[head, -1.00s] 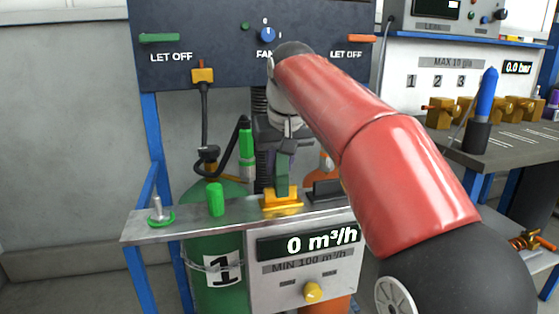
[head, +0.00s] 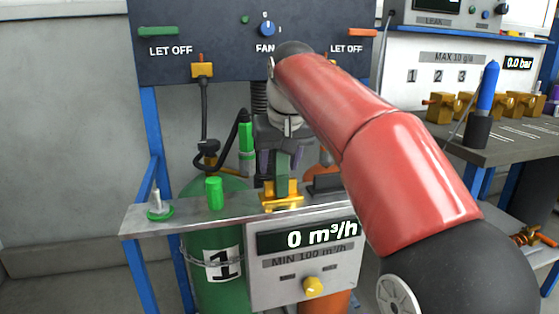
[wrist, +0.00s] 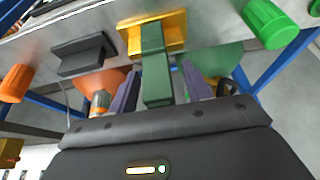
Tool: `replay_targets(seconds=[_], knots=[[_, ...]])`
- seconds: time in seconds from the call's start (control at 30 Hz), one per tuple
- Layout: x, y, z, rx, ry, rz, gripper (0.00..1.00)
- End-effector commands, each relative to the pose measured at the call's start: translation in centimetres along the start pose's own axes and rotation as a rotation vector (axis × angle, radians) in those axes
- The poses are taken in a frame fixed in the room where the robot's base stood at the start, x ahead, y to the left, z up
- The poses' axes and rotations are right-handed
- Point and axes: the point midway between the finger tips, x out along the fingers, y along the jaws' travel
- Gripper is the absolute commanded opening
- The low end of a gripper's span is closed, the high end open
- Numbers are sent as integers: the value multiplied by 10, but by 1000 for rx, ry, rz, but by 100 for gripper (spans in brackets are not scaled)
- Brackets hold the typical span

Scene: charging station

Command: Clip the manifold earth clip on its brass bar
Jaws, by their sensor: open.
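The earth clip is a dark green upright block (head: 282,172), standing at the brass bar (head: 281,202) on the front shelf. In the wrist view the green clip (wrist: 156,72) reaches to the brass piece (wrist: 172,28) and appears to touch it; how firmly it sits cannot be told. My gripper (head: 282,155) is over the clip from behind and above. In the wrist view my gripper (wrist: 158,90) is open, with one purple-grey finger on each side of the clip and gaps between. The clip's far side is hidden.
A green cap (head: 214,193) and a green-based metal stud (head: 158,202) stand left on the shelf (head: 185,217). A black block (head: 326,183) is close right of the brass bar. A cable hangs from the brass plug (head: 202,69). Gas cylinders stand below.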

Motion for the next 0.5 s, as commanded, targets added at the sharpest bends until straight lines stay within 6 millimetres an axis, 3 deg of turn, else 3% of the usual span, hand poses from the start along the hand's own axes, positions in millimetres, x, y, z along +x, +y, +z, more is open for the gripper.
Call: replay_targets(seconds=[0.5], knots=[[-71,0,-1,1,2,0,49]])
